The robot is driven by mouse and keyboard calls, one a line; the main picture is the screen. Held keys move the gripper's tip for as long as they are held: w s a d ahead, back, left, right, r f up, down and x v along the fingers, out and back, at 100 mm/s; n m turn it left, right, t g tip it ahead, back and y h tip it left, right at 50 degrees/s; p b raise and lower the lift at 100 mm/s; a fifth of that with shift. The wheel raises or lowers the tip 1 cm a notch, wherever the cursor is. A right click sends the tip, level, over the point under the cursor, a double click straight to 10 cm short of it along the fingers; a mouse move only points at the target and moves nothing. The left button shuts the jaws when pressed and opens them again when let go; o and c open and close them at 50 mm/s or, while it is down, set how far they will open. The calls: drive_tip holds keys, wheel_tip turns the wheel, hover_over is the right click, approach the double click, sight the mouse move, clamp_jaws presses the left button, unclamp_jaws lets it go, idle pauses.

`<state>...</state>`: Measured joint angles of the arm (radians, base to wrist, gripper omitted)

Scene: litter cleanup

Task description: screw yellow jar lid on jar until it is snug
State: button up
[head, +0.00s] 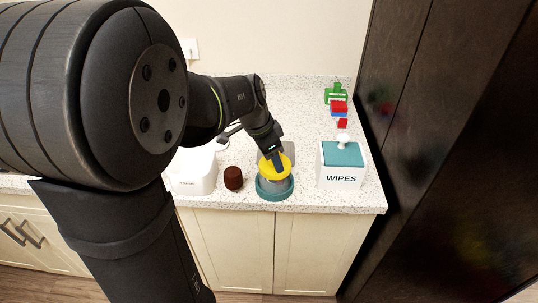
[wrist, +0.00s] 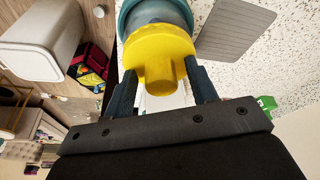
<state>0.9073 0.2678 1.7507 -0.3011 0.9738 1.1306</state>
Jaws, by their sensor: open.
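The yellow jar lid (head: 264,169) sits on top of the grey, see-through jar (head: 274,184), which stands in a teal ring-shaped base (head: 275,195) near the counter's front edge. The lid looks level, but I cannot tell how tightly it sits. My gripper (head: 277,160) points down at the lid from above. In the wrist view the lid (wrist: 160,48) has a raised yellow grip that lies between the two dark fingers of my gripper (wrist: 162,84). The fingers are open, one on each side. The far side of the jar is hidden.
A dark brown round object (head: 233,178) and a white bin (head: 194,175) stand left of the jar. A white-and-teal wipes box (head: 342,181) stands right. A grey panel (wrist: 236,28) is behind the jar. Coloured blocks (head: 339,108) and a green item (head: 337,92) lie further back.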

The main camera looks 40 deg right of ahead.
drive_tip(key=shift+f, duration=0.1)
drive_tip(key=shift+c, duration=0.3)
drive_tip(key=shift+s+r, duration=0.1)
drive_tip(key=shift+r, duration=0.15)
drive_tip(key=r+m+y, duration=0.1)
drive_tip(key=r+m, duration=0.1)
drive_tip(key=r, duration=0.1)
drive_tip(key=r+m+y, duration=0.1)
drive_tip(key=r+m, duration=0.1)
drive_tip(key=r+m+t+y, duration=0.1)
drive_tip(key=r, duration=0.2)
drive_tip(key=shift+d+r+m, duration=0.35)
drive_tip(key=shift+d+m, duration=0.05)
drive_tip(key=shift+f, duration=4.4)
